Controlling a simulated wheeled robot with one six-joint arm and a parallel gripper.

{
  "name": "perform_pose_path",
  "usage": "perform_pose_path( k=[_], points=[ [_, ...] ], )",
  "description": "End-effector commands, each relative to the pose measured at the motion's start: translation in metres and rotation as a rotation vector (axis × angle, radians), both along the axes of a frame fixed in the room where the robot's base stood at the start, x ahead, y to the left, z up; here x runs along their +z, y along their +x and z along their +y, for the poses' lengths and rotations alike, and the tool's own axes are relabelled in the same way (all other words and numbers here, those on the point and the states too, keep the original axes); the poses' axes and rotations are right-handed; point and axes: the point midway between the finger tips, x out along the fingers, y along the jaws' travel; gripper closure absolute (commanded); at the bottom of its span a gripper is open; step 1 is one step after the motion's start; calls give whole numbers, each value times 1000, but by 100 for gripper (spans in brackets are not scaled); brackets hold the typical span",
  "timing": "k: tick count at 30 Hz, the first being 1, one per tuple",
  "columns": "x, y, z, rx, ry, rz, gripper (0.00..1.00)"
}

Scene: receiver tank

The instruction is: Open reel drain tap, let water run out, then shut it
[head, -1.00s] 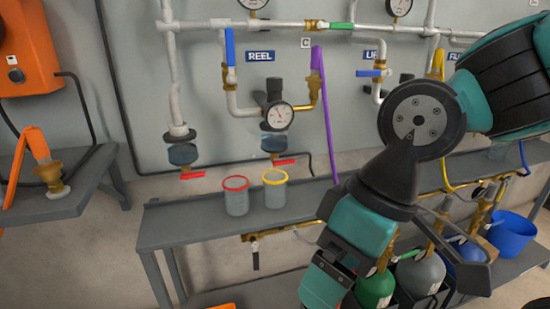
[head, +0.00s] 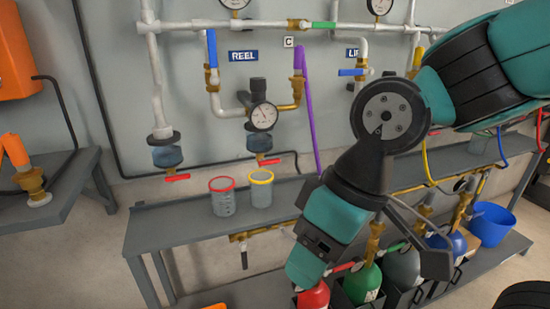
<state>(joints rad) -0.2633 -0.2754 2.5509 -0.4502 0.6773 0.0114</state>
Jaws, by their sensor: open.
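The REEL sign (head: 249,56) is on the wall above a gauge (head: 263,116). Below the gauge hangs a clear bowl with bluish water (head: 259,144). The drain tap under it has a red lever (head: 271,162), lying roughly sideways. A yellow-rimmed cup (head: 260,190) stands on the shelf below. No running water is visible. My gripper (head: 428,255) shows only in part, as a grey piece at the lower right behind my wrist, open and well away from the tap. Its other finger is hidden.
A second bowl (head: 167,156) with a red tap (head: 177,178) hangs left, near a red-rimmed cup (head: 222,197). A purple strip (head: 308,115) slants down right of the gauge. Gas bottles, including a green one (head: 362,285), and a blue bucket (head: 490,229) stand low right.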

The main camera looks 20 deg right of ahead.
Motion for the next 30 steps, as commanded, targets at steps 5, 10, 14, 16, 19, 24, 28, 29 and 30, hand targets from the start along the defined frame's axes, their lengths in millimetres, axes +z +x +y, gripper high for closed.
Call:
perform_pose_path(
  k=[5, 10, 14, 16, 19, 24, 28, 29, 30],
  points=[
    [41, 77, -6, -238, 0, -94, 89],
    [64, 165, -35, -489, -39, -278, 100],
    [74, 213, -60, -601, -76, -428, 100],
    [78, 231, -71, -633, -92, -496, 100],
    [81, 247, -81, -657, -105, -567, 100],
    [76, 259, -87, -668, -111, -614, 100],
    [65, 269, -88, -669, -111, -615, 100],
    [61, 272, -88, -669, -112, -614, 100],
    [56, 278, -88, -670, -111, -615, 100]
  ],
)
